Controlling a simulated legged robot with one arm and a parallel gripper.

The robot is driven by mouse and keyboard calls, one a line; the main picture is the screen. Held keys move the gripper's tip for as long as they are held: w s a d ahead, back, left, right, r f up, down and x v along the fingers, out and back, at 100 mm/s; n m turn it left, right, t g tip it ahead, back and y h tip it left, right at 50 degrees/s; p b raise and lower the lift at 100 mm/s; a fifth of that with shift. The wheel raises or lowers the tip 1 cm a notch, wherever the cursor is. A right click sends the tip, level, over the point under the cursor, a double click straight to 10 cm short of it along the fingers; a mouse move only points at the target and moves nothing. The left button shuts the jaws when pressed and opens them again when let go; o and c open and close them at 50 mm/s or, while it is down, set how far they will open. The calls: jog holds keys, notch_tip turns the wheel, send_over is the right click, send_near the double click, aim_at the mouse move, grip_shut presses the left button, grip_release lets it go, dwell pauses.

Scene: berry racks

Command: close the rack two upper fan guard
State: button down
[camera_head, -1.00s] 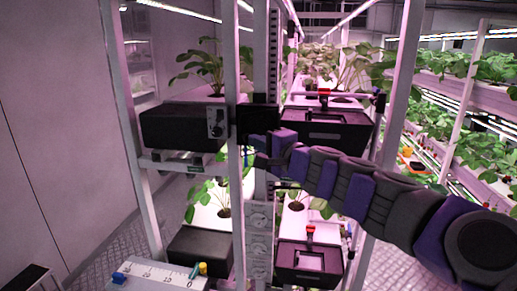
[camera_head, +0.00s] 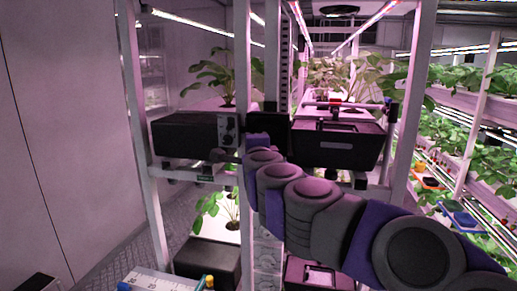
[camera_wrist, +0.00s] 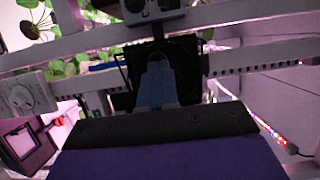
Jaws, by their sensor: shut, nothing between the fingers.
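A dark square panel, which looks like the upper fan guard (camera_head: 275,128), is at the rack's middle post, between the two upper black boxes. Its hinge and whether it is flush are not clear. My gripper (camera_head: 257,140) is in front of its lower left part in the head view, with the fingertips hidden by my own arm.
Upper black boxes stand left (camera_head: 185,134) and right (camera_head: 338,148) of the post, with plants behind. A white tray (camera_head: 165,282) is at the bottom. A white upright (camera_head: 243,60) stands near the gripper. Planted shelves (camera_head: 470,90) line the right; the left wall is bare.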

jog(key=w+m+h+p, duration=0.1)
jog(key=h, duration=0.1)
jog(key=w+a+m+h+p, duration=0.1)
jog(key=w+h+p, duration=0.1)
jog(key=w+a+m+g+h+p, duration=0.1)
jog(key=m+h+p, duration=0.1)
jog(key=shift+w+a, duration=0.1)
jog(key=shift+w, duration=0.15)
jog(key=shift+h, duration=0.4)
jog(key=shift+f, duration=0.1)
